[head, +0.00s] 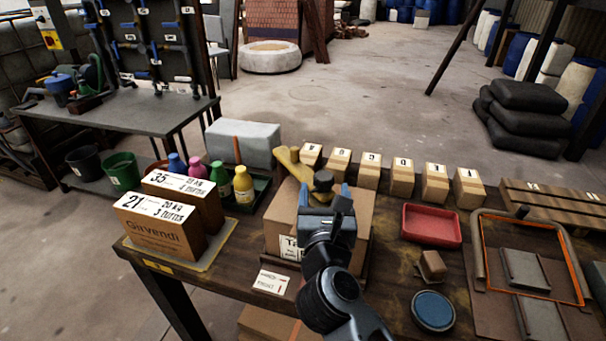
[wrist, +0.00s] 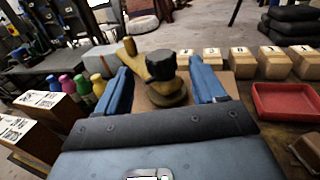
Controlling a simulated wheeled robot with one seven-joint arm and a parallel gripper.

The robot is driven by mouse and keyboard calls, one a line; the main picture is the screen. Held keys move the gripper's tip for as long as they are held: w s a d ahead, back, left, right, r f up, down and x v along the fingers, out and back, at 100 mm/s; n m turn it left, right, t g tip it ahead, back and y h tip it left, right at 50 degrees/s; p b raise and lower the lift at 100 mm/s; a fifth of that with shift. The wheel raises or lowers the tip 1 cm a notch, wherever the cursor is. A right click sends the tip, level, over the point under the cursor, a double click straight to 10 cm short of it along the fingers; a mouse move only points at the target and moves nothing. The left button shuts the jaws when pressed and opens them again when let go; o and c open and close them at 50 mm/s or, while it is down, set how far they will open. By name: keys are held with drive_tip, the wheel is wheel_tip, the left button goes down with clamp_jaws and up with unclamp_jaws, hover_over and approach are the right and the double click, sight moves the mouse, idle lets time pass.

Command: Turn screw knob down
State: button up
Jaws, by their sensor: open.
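The screw knob (wrist: 162,64) is a dark, ribbed cap on a round base, on top of a cardboard-coloured box (head: 284,216). In the head view the knob (head: 323,180) shows just beyond my gripper (head: 338,190). In the wrist view the two blue fingers of my gripper (wrist: 160,85) are apart, one on each side of the knob, with a gap to it on both sides. I cannot tell whether the fingertips reach as far as the knob. A yellow pipe-like piece (head: 291,163) slants up to the left behind the knob. My arm hides part of the box.
Two labelled cartons (head: 161,232) and several coloured bottles (head: 243,185) stand left of the box. A row of numbered wooden blocks (head: 402,178) lies behind right. A red tray (head: 431,225), a blue round tin (head: 433,310) and a framed rack (head: 480,262) are on the right.

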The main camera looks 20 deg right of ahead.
sight(324, 171)
drive_tip(key=x, duration=0.7)
drive_tip(key=shift+w+d+p, duration=0.1)
drive_tip(key=shift+w+p, duration=0.15)
drive_tip(key=shift+p, duration=0.15)
drive_tip(key=c, duration=1)
drive_tip(key=shift+o, duration=0.2)
